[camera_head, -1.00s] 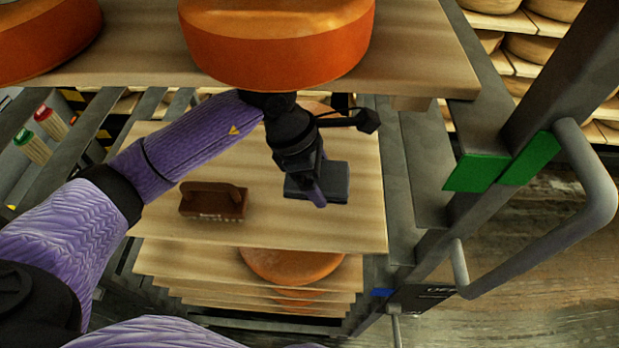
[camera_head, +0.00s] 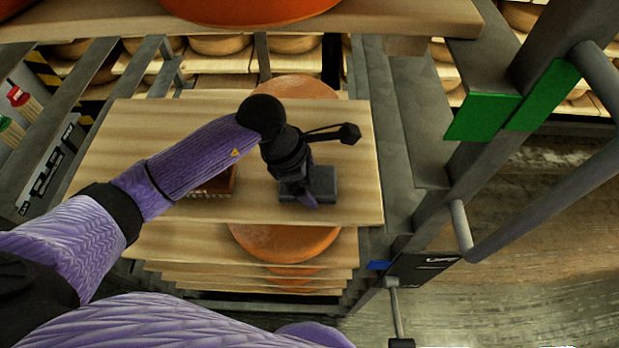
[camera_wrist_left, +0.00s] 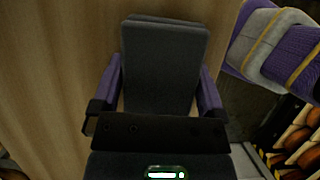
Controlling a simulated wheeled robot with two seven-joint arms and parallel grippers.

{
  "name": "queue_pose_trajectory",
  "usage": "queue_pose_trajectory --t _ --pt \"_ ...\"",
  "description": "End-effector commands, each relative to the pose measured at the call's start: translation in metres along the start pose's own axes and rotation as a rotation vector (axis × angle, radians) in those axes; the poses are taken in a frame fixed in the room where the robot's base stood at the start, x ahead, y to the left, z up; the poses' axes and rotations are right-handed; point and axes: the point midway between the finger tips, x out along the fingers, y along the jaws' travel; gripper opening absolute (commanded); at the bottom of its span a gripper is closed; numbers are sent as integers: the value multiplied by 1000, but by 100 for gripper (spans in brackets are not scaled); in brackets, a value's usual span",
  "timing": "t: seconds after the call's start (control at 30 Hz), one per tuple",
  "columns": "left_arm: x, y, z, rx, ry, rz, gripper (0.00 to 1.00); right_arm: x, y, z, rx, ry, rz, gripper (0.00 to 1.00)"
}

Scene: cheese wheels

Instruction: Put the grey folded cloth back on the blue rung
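The grey folded cloth (camera_head: 322,183) lies flat on the wooden board near its right front part. In the left wrist view the cloth (camera_wrist_left: 165,65) is a dark grey folded pad between the two purple fingers. My left gripper (camera_head: 308,200) points down over the cloth's left part. In the wrist view, its fingers (camera_wrist_left: 158,88) are spread wide, one along each side of the cloth; whether they touch it is unclear. A small blue piece (camera_head: 378,265) shows on the rack's frame, right of the lower boards. My right gripper is not in view.
A brown handled block (camera_head: 218,184) lies on the board (camera_head: 120,150), partly behind my left arm. Above is a shelf (camera_head: 400,20) with an orange cheese wheel (camera_head: 250,8). Grey posts with green marks (camera_head: 482,117) and a bent handle stand at the right.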

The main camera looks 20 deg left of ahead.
Motion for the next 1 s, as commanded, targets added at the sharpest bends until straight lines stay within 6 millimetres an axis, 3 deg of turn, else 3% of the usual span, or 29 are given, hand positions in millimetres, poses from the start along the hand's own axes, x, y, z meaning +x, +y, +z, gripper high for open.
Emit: queue_pose_trajectory --t 0.27,0.37,0.7,0.83,1.0 --pt "2 -2 -2 -1 5 -7 100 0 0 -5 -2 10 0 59" --pt "-6 -2 1 -1 6 -6 100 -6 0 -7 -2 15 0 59" --pt "-96 0 2 0 4 0 100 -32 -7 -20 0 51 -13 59" --pt "-117 0 1 -1 3 -2 100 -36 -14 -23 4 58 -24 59" --pt "-123 0 1 -1 3 -4 100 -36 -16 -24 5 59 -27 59"
